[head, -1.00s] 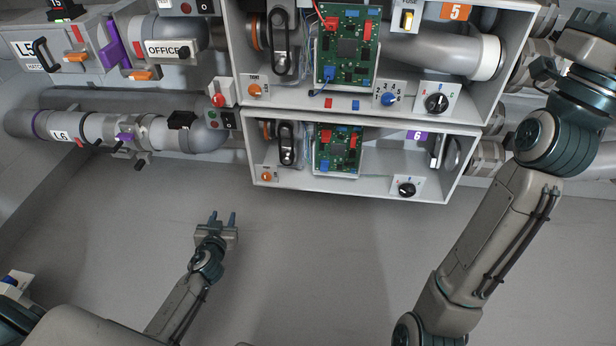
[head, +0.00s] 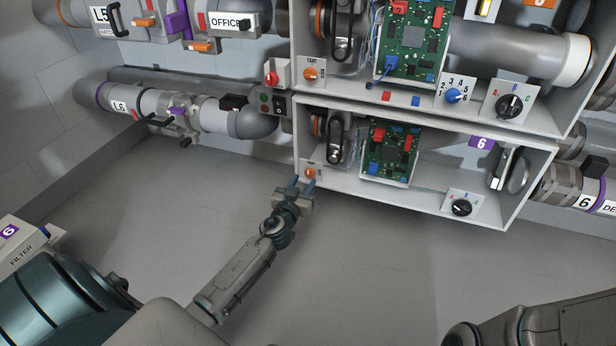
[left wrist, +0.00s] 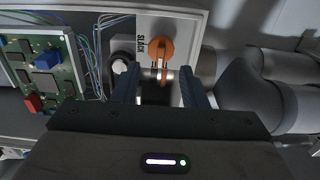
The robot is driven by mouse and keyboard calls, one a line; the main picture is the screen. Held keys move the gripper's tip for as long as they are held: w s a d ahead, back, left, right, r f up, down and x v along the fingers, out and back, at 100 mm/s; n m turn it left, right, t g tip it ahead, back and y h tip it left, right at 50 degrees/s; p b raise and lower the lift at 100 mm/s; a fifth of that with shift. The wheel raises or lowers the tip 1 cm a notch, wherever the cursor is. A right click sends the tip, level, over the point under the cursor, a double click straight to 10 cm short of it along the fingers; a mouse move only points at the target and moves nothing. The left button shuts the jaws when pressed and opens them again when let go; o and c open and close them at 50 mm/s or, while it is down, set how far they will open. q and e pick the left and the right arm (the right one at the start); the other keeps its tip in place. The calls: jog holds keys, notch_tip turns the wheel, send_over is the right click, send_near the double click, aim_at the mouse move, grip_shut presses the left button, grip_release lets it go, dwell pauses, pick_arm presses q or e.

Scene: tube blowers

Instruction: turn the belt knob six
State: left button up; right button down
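Box 6 (head: 425,205), marked by a purple 6 label (head: 481,142), is the lower open white box. Its orange belt knob (head: 309,173) sits on a small white plate at the box's left end. My left gripper (head: 301,183) is at that knob, its fingers pointing up toward it. In the left wrist view the orange knob (left wrist: 160,48) is beside the word SLACK, and my open fingers (left wrist: 160,75) stand either side of its line, tips close to it. Whether they touch it I cannot tell. My right gripper is out of view.
Box 5 above has its own orange knob (head: 312,73) and a blue dial (head: 452,95). A black A-B-C dial (head: 461,207) is at box 6's right. A switch panel (head: 272,104) and grey pipe (head: 250,118) lie left. The floor below is clear.

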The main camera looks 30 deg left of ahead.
aim_at(308, 174)
pick_arm(q)
jog(key=shift+x, duration=2.05)
jog(key=shift+c, duration=0.5)
jog(key=c, duration=0.6)
